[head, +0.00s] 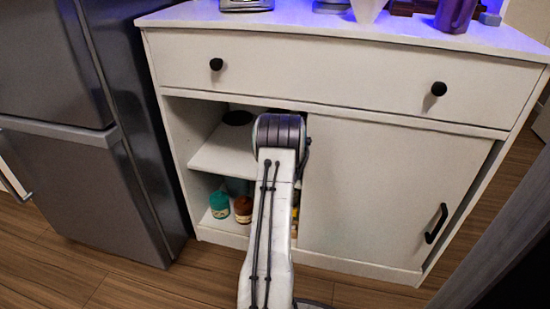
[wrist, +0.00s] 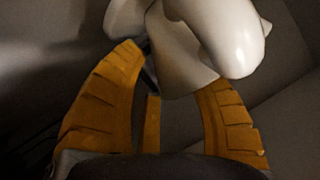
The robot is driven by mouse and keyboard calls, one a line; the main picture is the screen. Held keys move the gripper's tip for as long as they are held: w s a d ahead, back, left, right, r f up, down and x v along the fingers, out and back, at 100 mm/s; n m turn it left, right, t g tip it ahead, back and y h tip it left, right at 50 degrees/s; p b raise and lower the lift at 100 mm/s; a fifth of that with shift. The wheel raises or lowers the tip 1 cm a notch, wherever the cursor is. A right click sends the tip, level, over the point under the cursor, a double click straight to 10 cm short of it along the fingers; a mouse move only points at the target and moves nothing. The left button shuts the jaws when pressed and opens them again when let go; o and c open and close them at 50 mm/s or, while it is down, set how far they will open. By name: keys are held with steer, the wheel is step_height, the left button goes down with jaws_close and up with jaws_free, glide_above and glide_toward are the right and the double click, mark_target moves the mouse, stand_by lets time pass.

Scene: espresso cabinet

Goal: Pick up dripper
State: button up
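A glossy white rounded piece, which looks like the dripper (wrist: 180,62), fills the upper middle of the wrist view; only part of it shows. My gripper (wrist: 174,68) has orange-yellow fingers on both sides of its lower part. The fingers stand apart and curve inward toward it. The white piece covers the right fingertip, so I cannot tell whether the fingers touch it. In the head view my arm reaches into the open left side of the cabinet (head: 400,190), and my gripper is hidden there.
The sliding door with a black handle (head: 436,223) covers the cabinet's right side. A shelf (head: 222,158) is beside my arm. A teal jar (head: 219,204) and a brown jar (head: 243,208) stand below it. A grey fridge (head: 80,130) is at left. The top holds a white tapered thing (head: 368,9).

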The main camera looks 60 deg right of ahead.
jaws_close()
steer(key=shift+r, duration=0.2)
stand_by(0.6)
